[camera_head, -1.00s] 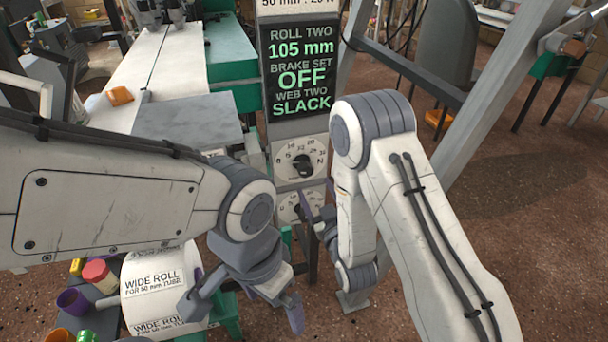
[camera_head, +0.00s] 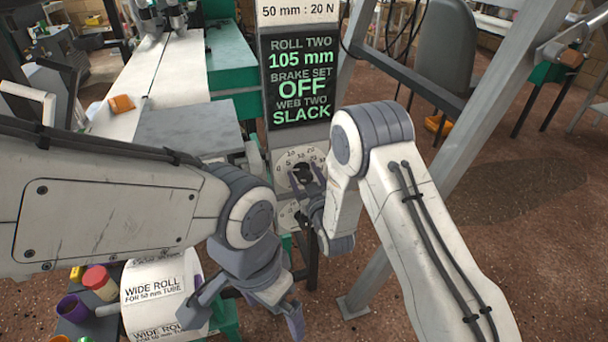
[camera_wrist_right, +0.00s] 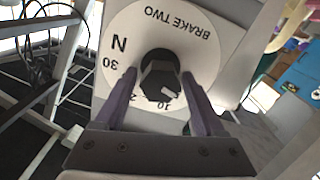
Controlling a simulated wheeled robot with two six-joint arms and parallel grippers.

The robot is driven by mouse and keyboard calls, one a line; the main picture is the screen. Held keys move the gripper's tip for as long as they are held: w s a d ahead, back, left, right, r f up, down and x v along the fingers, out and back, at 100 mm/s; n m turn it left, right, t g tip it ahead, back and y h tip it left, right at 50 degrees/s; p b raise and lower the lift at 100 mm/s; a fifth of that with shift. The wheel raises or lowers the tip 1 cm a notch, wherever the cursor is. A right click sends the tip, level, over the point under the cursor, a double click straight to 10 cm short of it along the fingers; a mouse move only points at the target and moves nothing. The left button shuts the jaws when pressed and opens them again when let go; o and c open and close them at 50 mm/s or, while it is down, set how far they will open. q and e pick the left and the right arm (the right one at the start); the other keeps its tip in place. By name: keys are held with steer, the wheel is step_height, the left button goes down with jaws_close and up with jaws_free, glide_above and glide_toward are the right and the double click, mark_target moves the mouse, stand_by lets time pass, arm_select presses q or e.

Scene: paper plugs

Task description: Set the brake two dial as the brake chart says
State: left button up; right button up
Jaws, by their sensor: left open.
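The brake two dial (camera_wrist_right: 122,45) fills the middle of the right wrist view, upside down, with its dark knob (camera_wrist_right: 160,82) at the centre. The knob's white mark shows on its lower right side; the exact setting is unclear. My right gripper (camera_wrist_right: 160,103) is open, its purple fingers on either side of the knob with small gaps. In the head view the right gripper (camera_head: 308,182) is at the upper dial (camera_head: 284,160). The brake chart (camera_head: 298,12) shows only its bottom line, "50 mm : 20 N". My left gripper (camera_head: 248,305) is open and empty, low in the head view.
The screen (camera_head: 300,80) reads roll two 105 mm, brake set OFF, web two SLACK. A lower dial (camera_head: 287,217) is partly hidden below. A wide roll (camera_head: 152,295) lies at lower left, near a red-lidded jar (camera_head: 100,282). A metal post (camera_head: 465,130) stands at right.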

jaws_close()
steer(key=shift+m, duration=0.4)
steer(key=m+b, duration=0.2)
steer(key=m, duration=0.2)
steer(key=shift+d+f+b, duration=0.1)
steer(key=shift+b, duration=0.25)
steer(key=m+b, duration=0.3)
steer(key=m, duration=0.2)
steer(key=shift+w+d+f, duration=0.1)
steer(key=shift+d, duration=0.05)
steer(key=m+b, duration=0.2)
steer(key=m, duration=0.3)
steer(key=shift+d+f+m+b, duration=0.1)
steer(key=shift+d+m+b, duration=0.05)
steer(key=shift+m+b, duration=1.2)
steer(key=shift+m, duration=1.15)
